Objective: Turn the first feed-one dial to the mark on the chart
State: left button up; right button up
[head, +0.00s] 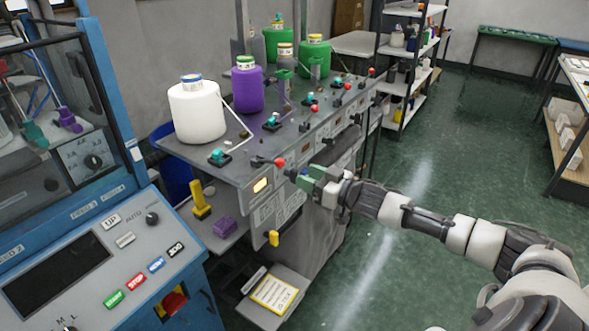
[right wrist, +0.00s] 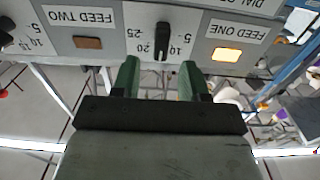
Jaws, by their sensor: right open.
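The feed-one dial is a black knob (right wrist: 161,42) on a white scale plate, under the upside-down FEED ONE label side of the panel in the right wrist view. Its grip stands about vertical there, with numbers such as 5, 10, 20 and 25 around it. My right gripper (right wrist: 158,66) is open, its two green fingertips to either side of the knob's lower end with gaps visible; contact is not seen. In the head view my right gripper (head: 304,181) is at the machine's front panel and hides the dial. My left gripper is out of view.
A lit amber lamp (right wrist: 226,54) sits beside the dial; an unlit one (right wrist: 88,43) is by FEED TWO. Yarn cones, a white one (head: 197,112) and a purple one (head: 247,90), and red-tipped levers stand on the machine top.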

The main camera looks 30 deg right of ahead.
aim_at(295, 170)
jog(key=shift+p+x, duration=0.6)
jog(key=shift+x, duration=1.75)
grip_shut()
